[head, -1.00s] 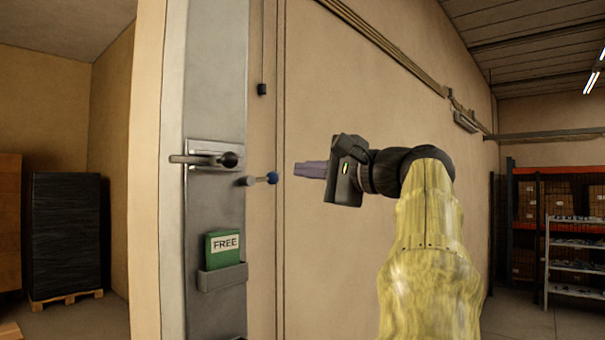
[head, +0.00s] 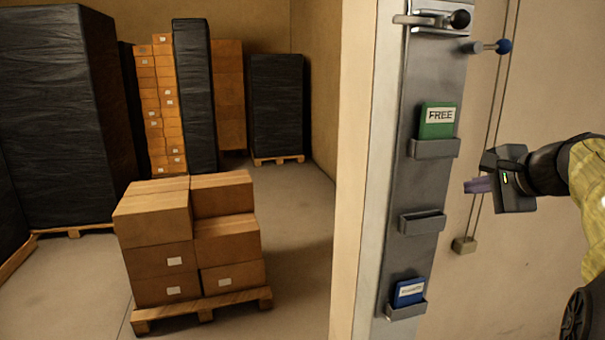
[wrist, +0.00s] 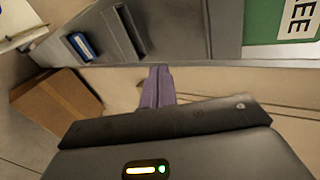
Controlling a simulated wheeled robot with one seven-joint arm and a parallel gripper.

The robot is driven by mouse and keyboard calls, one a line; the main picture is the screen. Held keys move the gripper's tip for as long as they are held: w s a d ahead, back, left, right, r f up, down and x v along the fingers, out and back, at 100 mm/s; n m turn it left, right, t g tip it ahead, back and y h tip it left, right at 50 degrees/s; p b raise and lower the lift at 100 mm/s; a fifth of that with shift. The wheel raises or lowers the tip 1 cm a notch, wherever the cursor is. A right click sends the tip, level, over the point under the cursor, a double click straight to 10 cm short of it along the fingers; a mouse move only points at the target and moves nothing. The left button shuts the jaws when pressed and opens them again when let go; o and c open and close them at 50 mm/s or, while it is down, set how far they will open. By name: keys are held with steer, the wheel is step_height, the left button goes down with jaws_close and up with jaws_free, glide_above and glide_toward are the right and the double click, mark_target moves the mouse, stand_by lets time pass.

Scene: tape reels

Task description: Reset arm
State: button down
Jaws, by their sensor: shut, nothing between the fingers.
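My gripper (head: 470,186) is at the right of the head view, with its purple fingers shut and empty, pointing left. It appears just right of the grey metal panel (head: 415,180), at a height between the green FREE card holder and the empty middle holder. In the wrist view the shut fingers (wrist: 157,76) point up the picture toward the panel's edge. I cannot tell the exact gap, but no contact shows. My yellow arm is cut off by the head view's right edge.
The panel has a lever handle (head: 430,20), a green FREE card (head: 438,115), an empty holder (head: 422,222) and a blue card (head: 409,292). A blue-tipped knob (head: 504,46) sticks out above my gripper. Boxes (head: 155,215) stand on a pallet at left; floor around them is clear.

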steer(key=s+a+f+n+g+h, duration=0.1)
steer(key=s+a+f+n+g, duration=0.2)
steer(key=f, duration=0.6)
steer(key=s+a+f+n+g, duration=0.25)
steer(key=a+f, duration=0.35)
steer(key=f, duration=0.3)
steer(key=s+a+f+n+g+h, duration=0.15)
steer(key=s+a+f+n, duration=0.25)
steer(key=f, duration=0.5)
steer(key=s+a+f+n+g, duration=0.2)
steer(key=s+a+f+n, duration=0.3)
steer(key=s+f+n, duration=0.2)
steer(key=shift+s+f, duration=0.75)
steer(key=shift+s, duration=0.15)
steer(key=shift+d+h, duration=0.15)
steer(key=shift+h, duration=0.1)
